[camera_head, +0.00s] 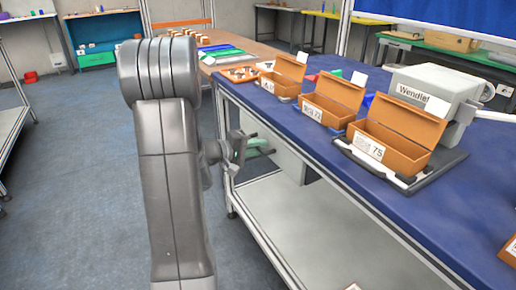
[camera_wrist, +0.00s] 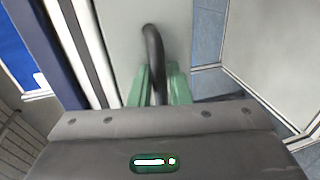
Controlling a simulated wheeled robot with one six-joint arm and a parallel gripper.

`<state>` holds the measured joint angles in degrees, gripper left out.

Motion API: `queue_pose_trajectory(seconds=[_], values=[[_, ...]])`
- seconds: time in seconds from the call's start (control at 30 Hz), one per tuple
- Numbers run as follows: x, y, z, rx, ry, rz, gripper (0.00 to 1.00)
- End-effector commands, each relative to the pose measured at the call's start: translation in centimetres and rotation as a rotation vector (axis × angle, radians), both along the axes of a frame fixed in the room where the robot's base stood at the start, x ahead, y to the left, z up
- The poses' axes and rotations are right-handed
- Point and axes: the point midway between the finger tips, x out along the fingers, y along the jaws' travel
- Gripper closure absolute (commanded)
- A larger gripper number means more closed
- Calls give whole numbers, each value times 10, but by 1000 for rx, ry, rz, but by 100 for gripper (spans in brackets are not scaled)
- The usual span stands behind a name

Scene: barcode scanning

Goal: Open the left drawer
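The left drawer is a pale grey unit (camera_head: 288,158) hung under the blue-topped table in the head view. Its pale front (camera_wrist: 115,35) fills the upper middle of the wrist view. A dark curved handle (camera_wrist: 153,45) stands out from that front. My gripper (camera_wrist: 160,82) has its green fingers on either side of the handle, which fills the narrow gap between them; it looks shut on the handle. In the head view my gripper (camera_head: 258,148) is at the drawer's front, partly hidden by my arm. I see no clear gap showing the drawer pulled out.
The blue table (camera_head: 330,150) carries orange boxes (camera_head: 395,135) with labels and a grey machine marked "Wendler" (camera_head: 435,90). A white lower shelf (camera_head: 300,225) lies below the drawer. The floor (camera_head: 75,190) to the left is clear.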

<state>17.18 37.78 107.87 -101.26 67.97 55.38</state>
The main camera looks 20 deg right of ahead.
Motion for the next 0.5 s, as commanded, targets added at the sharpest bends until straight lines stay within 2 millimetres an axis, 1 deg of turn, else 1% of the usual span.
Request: queue_pose_trajectory(seconds=[0.13, 0.17, 0.2, 0.23, 0.5], values=[[0, 0, 0, 0, 0, 0, 84], [0, 0, 0, 0, 0, 0, 87], [0, 0, 0, 0, 0, 0, 95], [0, 0, 0, 0, 0, 0, 100], [0, 2, 0, 0, 0, 0, 100]])
